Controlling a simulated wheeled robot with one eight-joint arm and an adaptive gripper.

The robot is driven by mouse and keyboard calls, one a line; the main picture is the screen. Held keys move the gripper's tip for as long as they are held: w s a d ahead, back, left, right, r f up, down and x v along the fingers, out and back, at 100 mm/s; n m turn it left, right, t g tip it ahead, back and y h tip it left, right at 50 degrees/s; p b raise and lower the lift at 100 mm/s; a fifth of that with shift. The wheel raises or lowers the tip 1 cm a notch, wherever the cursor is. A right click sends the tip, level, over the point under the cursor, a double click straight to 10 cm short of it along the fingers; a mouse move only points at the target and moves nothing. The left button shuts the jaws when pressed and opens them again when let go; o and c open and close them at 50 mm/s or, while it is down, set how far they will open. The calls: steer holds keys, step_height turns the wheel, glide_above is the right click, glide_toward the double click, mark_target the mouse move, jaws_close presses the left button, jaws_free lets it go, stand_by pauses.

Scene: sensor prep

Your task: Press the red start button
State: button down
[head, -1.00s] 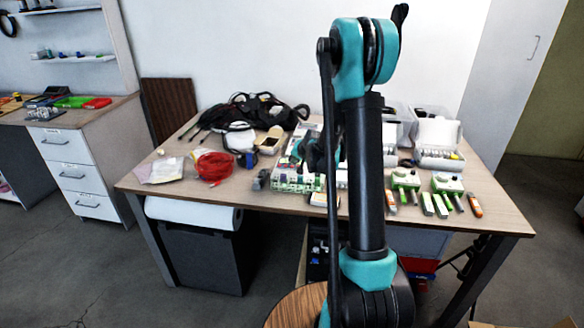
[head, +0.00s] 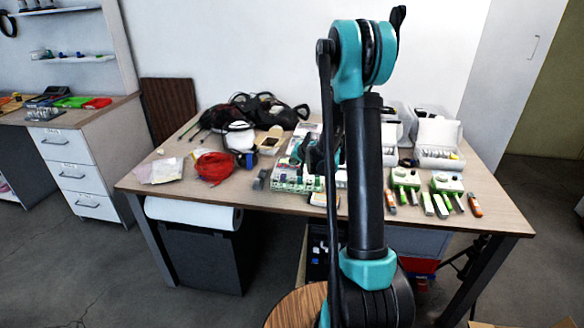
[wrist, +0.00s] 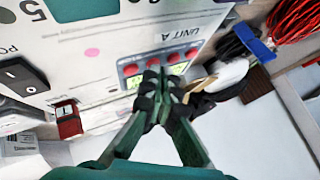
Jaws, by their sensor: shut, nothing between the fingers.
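A pale panel marked "UNIT A" (wrist: 125,35) fills the upper part of the wrist view. It has a row of several round red buttons (wrist: 191,53) with a greenish display beside them. I cannot read which one is the start button. My gripper (wrist: 163,82) is shut and empty, with its fingertips over the row, overlapping the display. Whether they touch a button I cannot tell. In the head view, the device (head: 290,186) stands on the table, and my arm hides part of it and most of the gripper.
A black rocker switch (wrist: 18,75) and a small red part (wrist: 68,118) are on the panel's left side. A red cable coil (head: 214,167), dark bags and green-and-white instruments (head: 405,179) share the table (head: 262,222). Open cases (head: 437,143) stand at the back right.

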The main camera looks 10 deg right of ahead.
mark_target(293, 169)
stand_by(0.5)
steer(key=shift+r, duration=0.7)
steer(key=shift+r, duration=0.1)
steer(key=shift+r, duration=2.4)
steer(key=shift+s+r, duration=0.1)
steer(key=shift+s, duration=0.3)
steer(key=s+d+f+n+g+h, duration=0.1)
steer(key=s+d+f+n+g, duration=0.1)
steer(key=s, duration=1.8)
steer(key=s+d+f+n+g+h, duration=0.1)
steer(key=s+f+n+g, duration=0.1)
steer(key=s, duration=1.8)
steer(key=shift+d+f+n+g+h, duration=0.3)
steer(key=shift+d+f+n+h, duration=0.1)
steer(key=shift+f+n, duration=0.25)
